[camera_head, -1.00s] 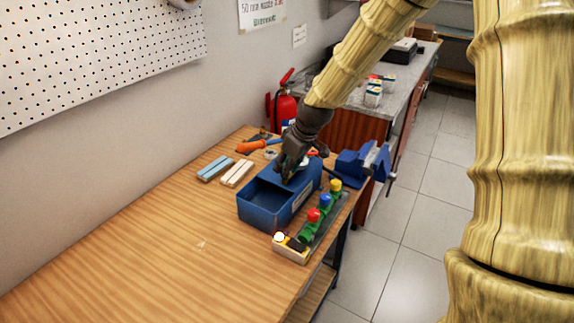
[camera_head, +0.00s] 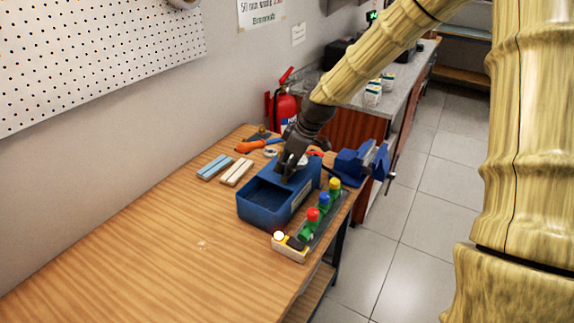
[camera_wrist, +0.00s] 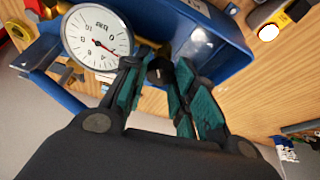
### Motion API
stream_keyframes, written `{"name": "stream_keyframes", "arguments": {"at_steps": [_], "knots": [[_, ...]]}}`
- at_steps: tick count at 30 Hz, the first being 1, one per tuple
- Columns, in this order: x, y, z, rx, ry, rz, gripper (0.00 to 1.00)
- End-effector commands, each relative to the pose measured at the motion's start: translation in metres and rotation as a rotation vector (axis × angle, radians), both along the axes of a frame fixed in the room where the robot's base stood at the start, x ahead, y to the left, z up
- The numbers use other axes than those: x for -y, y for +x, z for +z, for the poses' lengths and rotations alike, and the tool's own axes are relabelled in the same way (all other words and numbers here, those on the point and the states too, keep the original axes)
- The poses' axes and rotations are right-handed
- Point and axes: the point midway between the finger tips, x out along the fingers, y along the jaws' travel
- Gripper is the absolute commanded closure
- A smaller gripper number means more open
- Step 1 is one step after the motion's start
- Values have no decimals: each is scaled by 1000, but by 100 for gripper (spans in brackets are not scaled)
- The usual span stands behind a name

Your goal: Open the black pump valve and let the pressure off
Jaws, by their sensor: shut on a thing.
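The blue pump (camera_head: 262,205), an open-topped box, stands on the wooden workbench. Its round white pressure gauge (camera_wrist: 98,38) shows in the wrist view, with a red needle off to the lower right of the dial. The black valve knob (camera_wrist: 159,70) sits beside the gauge, between my fingers. My gripper (camera_wrist: 160,82) has its green-padded fingers around the black knob and is shut on it. In the head view, my gripper (camera_head: 287,166) reaches down over the far part of the pump and hides the knob.
A rack with red, blue and yellow-topped valves (camera_head: 312,214) stands right of the pump. A blue vise (camera_head: 357,164) is at the bench's right edge. An orange-handled tool (camera_head: 250,146) and light strips (camera_head: 236,172) lie left. The front bench surface is clear.

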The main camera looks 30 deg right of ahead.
Motion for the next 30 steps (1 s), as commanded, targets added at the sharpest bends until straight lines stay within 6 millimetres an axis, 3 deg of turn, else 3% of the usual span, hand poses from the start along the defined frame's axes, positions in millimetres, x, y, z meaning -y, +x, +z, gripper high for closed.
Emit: {"name": "stream_keyframes", "arguments": {"at_steps": [2, 16, 30], "knots": [[0, 0, 0, 0, 0, 0, 64], [0, 0, 0, 0, -1, -33, 64], [-2, -1, -1, -1, -3, -294, 64]]}}
